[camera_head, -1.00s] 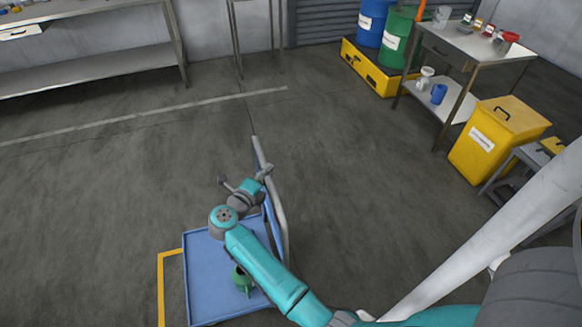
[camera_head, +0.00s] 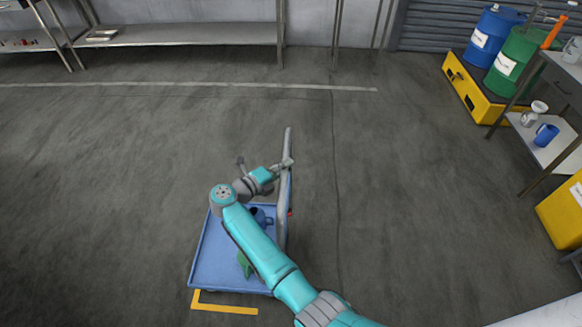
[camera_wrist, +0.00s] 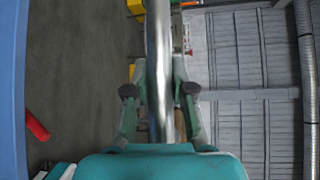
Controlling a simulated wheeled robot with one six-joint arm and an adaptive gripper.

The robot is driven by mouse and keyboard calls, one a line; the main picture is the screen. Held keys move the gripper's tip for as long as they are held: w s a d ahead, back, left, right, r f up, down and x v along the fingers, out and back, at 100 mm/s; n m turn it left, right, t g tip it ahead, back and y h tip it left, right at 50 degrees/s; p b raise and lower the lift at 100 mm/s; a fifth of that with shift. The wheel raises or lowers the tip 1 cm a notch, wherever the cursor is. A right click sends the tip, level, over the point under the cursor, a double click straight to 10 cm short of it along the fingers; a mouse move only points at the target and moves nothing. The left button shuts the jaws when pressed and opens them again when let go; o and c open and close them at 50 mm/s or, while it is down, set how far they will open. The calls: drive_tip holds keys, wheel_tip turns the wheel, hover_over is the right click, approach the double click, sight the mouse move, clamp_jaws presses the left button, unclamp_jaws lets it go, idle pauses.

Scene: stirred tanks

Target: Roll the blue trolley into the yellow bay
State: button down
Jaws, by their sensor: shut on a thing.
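The blue trolley (camera_head: 215,262) stands on the floor below my arm in the head view, with a grey upright push handle (camera_head: 283,228) at its right side. My gripper (camera_head: 286,164) is shut on the handle near its upper part. In the wrist view the metal handle bar (camera_wrist: 159,60) runs between the two fingers of my gripper (camera_wrist: 159,92). Yellow floor tape of the bay (camera_head: 228,308) makes a corner at the trolley's near left edge. The rest of the bay outline is hidden or out of view, so I cannot tell how much of the trolley lies inside.
A green item (camera_head: 244,264) and a dark blue item (camera_head: 262,217) are on the trolley, partly behind my arm. A yellow drum pallet (camera_head: 479,97), a steel table (camera_head: 545,145) and a yellow bin (camera_head: 562,212) stand at the right. The floor beyond the trolley is clear.

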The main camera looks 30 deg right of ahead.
drive_tip(key=shift+w+a, duration=0.15)
drive_tip(key=shift+a, duration=0.1)
drive_tip(key=c, duration=1)
unclamp_jaws()
drive_tip(key=shift+w, duration=0.1)
drive_tip(key=shift+c, duration=0.2)
drive_tip(key=shift+o, duration=0.3)
drive_tip(key=v, duration=1.2)
drive_tip(key=shift+a, duration=0.1)
